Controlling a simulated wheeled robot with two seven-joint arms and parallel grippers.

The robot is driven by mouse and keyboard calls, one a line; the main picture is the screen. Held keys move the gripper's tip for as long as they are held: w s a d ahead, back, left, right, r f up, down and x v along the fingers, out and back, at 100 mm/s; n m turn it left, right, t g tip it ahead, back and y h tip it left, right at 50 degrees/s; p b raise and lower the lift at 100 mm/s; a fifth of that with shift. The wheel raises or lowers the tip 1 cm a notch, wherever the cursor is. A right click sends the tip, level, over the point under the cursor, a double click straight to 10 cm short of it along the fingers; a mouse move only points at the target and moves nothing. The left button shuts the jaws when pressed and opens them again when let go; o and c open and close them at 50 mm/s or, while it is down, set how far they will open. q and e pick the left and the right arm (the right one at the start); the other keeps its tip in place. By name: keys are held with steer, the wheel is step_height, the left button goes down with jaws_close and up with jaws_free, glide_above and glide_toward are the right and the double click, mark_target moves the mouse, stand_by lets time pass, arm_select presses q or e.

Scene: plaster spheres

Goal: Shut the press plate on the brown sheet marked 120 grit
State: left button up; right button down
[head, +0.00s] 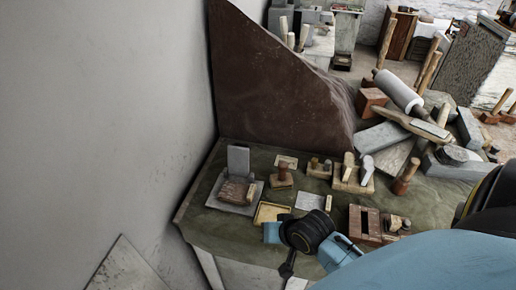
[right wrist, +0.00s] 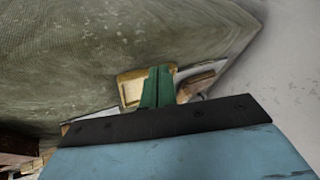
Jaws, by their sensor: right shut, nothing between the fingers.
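A small press stands at the left end of the green-covered table. Its grey press plate (head: 238,160) stands upright at the back of a flat grey base (head: 217,204). A brown block-like piece (head: 238,191) lies on the base; I cannot read any marking, nor tell whether a 120 grit sheet is there. It also shows in the right wrist view (right wrist: 197,83). My right gripper (right wrist: 160,70) has its green fingers shut and empty, in front of the yellow-edged tray and beside the press. In the head view its fingers are hidden. My left gripper is not in view.
A yellow-edged tray (head: 272,213) lies right of the press. A white sheet (head: 309,201), a stamp-like wooden knob (head: 282,176) and several wooden blocks stand further right. A large brown slab (head: 270,85) rises behind. A grey wall borders the left.

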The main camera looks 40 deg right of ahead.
mark_target(241, 158)
steer(key=w+d+r+m+t, duration=0.1)
steer(key=w+m, duration=0.1)
steer(key=w+d+r+m+t, duration=0.1)
steer(key=w+d+r+m, duration=0.1)
steer(key=w+m, duration=0.1)
steer(key=w+d+r+m+t, duration=0.1)
steer(key=w+r+m, duration=0.1)
steer(key=shift+w+d+m+p, duration=0.3)
steer(key=shift+d+p, duration=0.05)
steer(key=shift+p, duration=0.05)
steer(key=w+d+r+m+t+h, duration=0.1)
steer(key=w+d+r+m+t, duration=0.35)
steer(key=w+d+m, duration=0.35)
steer(key=w+a+f+m, duration=0.1)
steer(key=w+f, duration=0.2)
steer(key=w, duration=0.4)
steer(key=shift+w+f+g, duration=0.15)
steer(key=shift+w+g, duration=0.15)
steer(key=shift+g, duration=0.05)
steer(key=shift+a, duration=0.1)
